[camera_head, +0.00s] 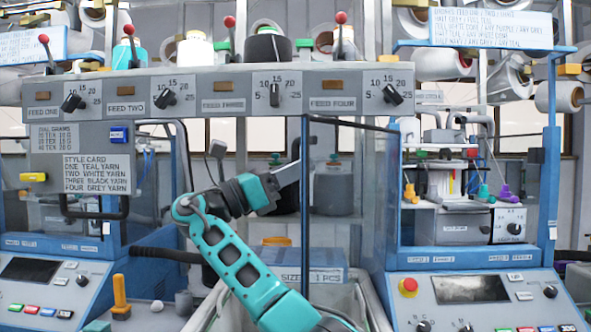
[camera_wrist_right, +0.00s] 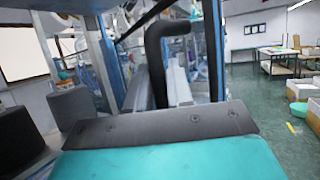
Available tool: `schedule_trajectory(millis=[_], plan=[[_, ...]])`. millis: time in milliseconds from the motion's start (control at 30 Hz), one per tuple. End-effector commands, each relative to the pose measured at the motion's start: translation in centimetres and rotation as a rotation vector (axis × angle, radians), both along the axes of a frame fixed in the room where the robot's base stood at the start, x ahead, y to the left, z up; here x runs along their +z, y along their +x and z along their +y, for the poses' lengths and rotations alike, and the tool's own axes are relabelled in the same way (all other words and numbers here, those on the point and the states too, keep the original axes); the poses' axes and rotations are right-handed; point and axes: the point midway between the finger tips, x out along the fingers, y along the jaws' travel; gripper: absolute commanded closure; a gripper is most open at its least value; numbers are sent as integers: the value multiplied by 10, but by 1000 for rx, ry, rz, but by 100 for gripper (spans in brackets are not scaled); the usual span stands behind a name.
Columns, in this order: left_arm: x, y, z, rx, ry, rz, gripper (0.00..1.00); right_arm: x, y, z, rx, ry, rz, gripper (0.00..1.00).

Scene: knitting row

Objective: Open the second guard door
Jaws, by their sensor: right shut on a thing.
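The second guard door (camera_head: 347,215) is a clear pane with a thin dark frame, below the FEED FOUR dial. Its left edge looks taller and nearer than its right side, so it appears swung partly out towards me. My right gripper (camera_head: 288,174) is at this left edge, shut on the door's handle. In the head view the gripper mostly hides the handle. The right wrist view shows a black bent handle (camera_wrist_right: 160,62) just beyond the gripper's grey and teal body. My left gripper is not in view.
A grey panel with a style card (camera_head: 97,174) and a black U-shaped handle (camera_head: 95,212) stands at the left. Blue control consoles (camera_head: 480,295) flank the bay. A blue box (camera_head: 305,268) lies low behind my arm. Open floor (camera_wrist_right: 245,105) shows in the wrist view.

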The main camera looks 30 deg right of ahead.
Motion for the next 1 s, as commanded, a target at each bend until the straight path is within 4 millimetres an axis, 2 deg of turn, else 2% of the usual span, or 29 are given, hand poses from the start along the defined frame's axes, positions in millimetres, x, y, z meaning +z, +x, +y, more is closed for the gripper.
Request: schedule_trajectory(millis=[33,67,267,533,633,1000], plan=[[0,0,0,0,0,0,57,-2,0,0,-1,3,2,100],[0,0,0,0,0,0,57,-2,0,0,-1,4,2,78],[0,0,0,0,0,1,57,-1,0,0,-1,2,1,59],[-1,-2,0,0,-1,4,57,-1,0,1,0,1,1,58],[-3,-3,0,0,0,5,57,-4,2,7,1,2,2,58],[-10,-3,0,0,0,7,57,-30,15,69,3,2,4,58]])
